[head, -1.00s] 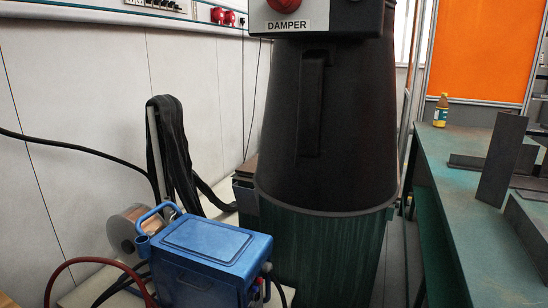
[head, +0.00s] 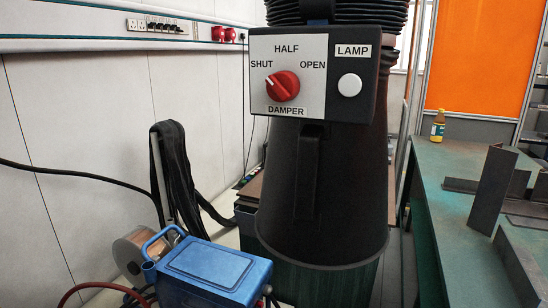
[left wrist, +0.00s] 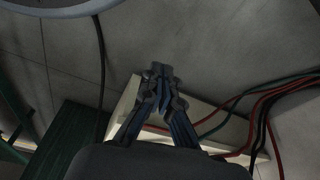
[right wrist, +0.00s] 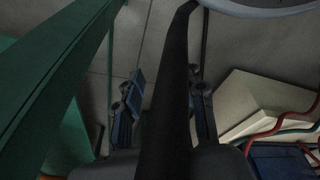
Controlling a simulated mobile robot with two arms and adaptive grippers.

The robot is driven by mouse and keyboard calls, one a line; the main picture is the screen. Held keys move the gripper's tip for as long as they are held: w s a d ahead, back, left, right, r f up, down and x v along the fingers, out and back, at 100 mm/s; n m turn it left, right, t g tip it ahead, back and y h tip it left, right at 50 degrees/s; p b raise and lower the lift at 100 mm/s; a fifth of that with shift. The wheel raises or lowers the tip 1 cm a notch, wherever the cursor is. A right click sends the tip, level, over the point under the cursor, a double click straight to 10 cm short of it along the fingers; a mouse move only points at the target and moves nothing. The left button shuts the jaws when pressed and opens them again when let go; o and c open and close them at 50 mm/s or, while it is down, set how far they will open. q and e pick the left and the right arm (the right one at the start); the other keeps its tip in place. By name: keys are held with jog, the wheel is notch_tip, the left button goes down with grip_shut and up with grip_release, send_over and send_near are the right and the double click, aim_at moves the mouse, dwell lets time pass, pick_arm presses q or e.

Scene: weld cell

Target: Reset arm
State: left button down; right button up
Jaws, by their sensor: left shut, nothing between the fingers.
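Neither gripper shows in the head view. In the left wrist view my left gripper (left wrist: 160,72) is shut and empty, its fingertips together above the floor near a pale slab. In the right wrist view my right gripper (right wrist: 165,85) is open, one finger on each side of a long dark bar (right wrist: 176,90). I cannot tell whether the fingers touch the bar or what it belongs to. In the head view a black extraction hood (head: 325,190) with a front handle (head: 307,172) hangs in the middle. Its panel has a red damper knob (head: 283,86) pointing at SHUT and a white lamp button (head: 349,85).
A blue welding unit (head: 215,270) and a wire spool (head: 132,252) stand at lower left. Dark straps (head: 178,175) hang behind them. A green bench (head: 450,225) with steel plates and a bottle (head: 438,126) is at right. Red and green cables cross the pale slab (left wrist: 225,130).

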pick_arm(q)
jog(key=s+a+f+p, duration=0.1)
jog(key=s+p, duration=0.3)
jog(key=s, duration=0.4)
jog(key=s+a+f+g+p, duration=0.1)
jog(key=s+f+p, duration=0.3)
jog(key=s, duration=0.5)
jog(key=shift+a+p, duration=0.5)
jog(key=shift+p, duration=0.1)
pick_arm(e)
jog(key=s+d+f, duration=0.1)
jog(key=s+f, duration=0.1)
jog(key=s, duration=0.6)
jog(key=s+d+f+g, duration=0.1)
jog(key=s+d+f, duration=0.1)
jog(key=s, duration=0.7)
jog(key=shift+f, duration=0.55)
pick_arm(q)
jog(key=shift+w, duration=0.15)
